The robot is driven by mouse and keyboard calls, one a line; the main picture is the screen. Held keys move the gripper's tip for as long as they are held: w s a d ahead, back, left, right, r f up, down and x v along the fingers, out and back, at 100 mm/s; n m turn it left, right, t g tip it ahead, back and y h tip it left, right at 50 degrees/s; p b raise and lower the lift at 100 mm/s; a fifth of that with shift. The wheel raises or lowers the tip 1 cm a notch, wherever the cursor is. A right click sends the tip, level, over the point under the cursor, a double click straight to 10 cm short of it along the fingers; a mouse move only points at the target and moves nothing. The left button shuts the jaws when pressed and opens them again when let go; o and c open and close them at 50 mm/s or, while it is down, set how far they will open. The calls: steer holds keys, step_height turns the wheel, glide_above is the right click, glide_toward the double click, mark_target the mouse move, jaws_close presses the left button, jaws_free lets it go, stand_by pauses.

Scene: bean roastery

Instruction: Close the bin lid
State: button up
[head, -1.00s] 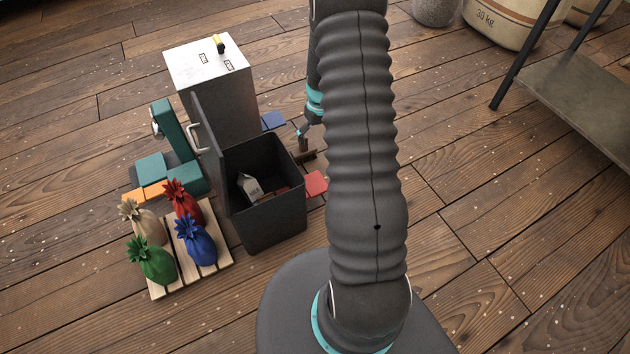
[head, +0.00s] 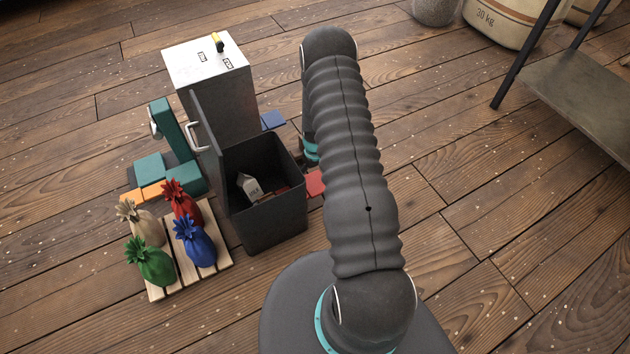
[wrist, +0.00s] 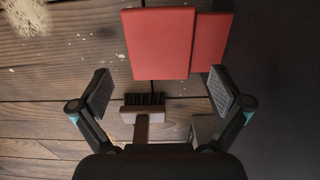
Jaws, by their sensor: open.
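The dark grey bin (head: 275,213) stands open in the head view, left of my arm. Its lid (head: 208,150) stands upright along the bin's left side, with a pale handle (head: 199,135) on its outer face. A white carton (head: 250,186) and some reddish pieces lie inside the bin. In the head view my gripper is hidden behind the bin and my arm. In the wrist view my gripper (wrist: 163,93) is open and empty, with its pads wide apart over the floor. A dark surface fills the right side of that view.
Red blocks (head: 315,184) lie beside the bin, and they also show in the wrist view (wrist: 158,44) near a brush (wrist: 155,105). A grey cabinet (head: 222,100) stands behind the bin. A pallet (head: 223,262) with several coloured sacks is at left.

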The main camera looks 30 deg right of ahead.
mark_target(315, 183)
steer(key=shift+f, duration=2.45)
